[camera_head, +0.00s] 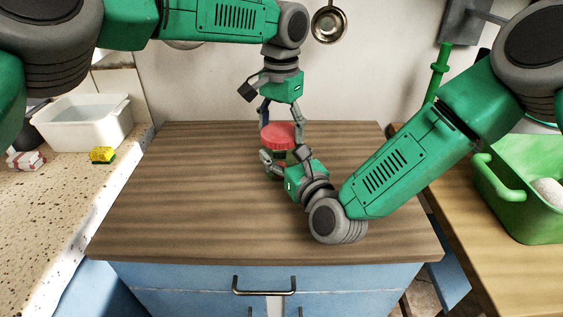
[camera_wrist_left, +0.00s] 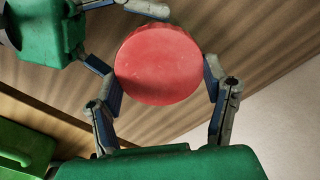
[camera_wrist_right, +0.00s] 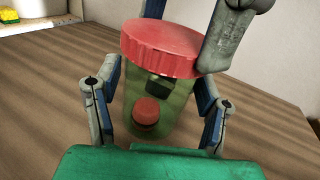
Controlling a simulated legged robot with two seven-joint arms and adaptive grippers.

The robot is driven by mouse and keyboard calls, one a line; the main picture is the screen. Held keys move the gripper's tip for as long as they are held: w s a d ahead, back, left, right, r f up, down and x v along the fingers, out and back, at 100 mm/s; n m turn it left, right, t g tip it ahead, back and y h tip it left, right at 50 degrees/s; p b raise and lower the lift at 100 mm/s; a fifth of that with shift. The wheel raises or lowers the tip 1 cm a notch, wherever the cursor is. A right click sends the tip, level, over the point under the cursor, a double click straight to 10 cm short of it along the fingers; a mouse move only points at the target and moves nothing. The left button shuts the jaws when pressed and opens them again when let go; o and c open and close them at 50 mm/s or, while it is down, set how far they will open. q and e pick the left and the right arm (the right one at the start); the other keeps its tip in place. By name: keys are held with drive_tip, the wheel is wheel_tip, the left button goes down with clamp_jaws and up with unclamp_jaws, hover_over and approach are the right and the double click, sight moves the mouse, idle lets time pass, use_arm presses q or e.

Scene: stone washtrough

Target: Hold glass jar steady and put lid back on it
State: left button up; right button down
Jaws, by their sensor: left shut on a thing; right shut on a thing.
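The glass jar (camera_wrist_right: 165,110) stands upright on the wooden counter, greenish and see-through, with a round red thing and a dark thing showing in or through it. The red lid (camera_head: 279,135) sits at the jar's mouth and looks nearly level; whether it is seated cannot be told. My left gripper (camera_wrist_left: 166,82) comes from above and is shut on the lid, a finger on each side. My right gripper (camera_wrist_right: 160,112) comes from the front right and is shut around the jar's body below the lid. In the head view the right gripper (camera_head: 281,160) hides most of the jar.
The wooden counter (camera_head: 190,190) is clear around the jar. At left, a white tub (camera_head: 85,127) and a yellow sponge (camera_head: 102,155) are on a speckled worktop. At right stands a green basin (camera_head: 520,205). A ladle (camera_head: 329,24) hangs on the back wall.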

use_arm(q)
drive_tip(key=m, duration=0.2)
drive_tip(key=shift+m, duration=0.3)
use_arm(e)
drive_tip(key=shift+r, duration=0.1)
use_arm(q)
drive_tip(key=o, duration=1.4)
drive_tip(key=shift+c, duration=0.2)
wheel_tip(320, 180, up, 12)
drive_tip(key=shift+f, duration=0.1)
use_arm(e)
drive_tip(key=shift+c, duration=1.5)
unclamp_jaws()
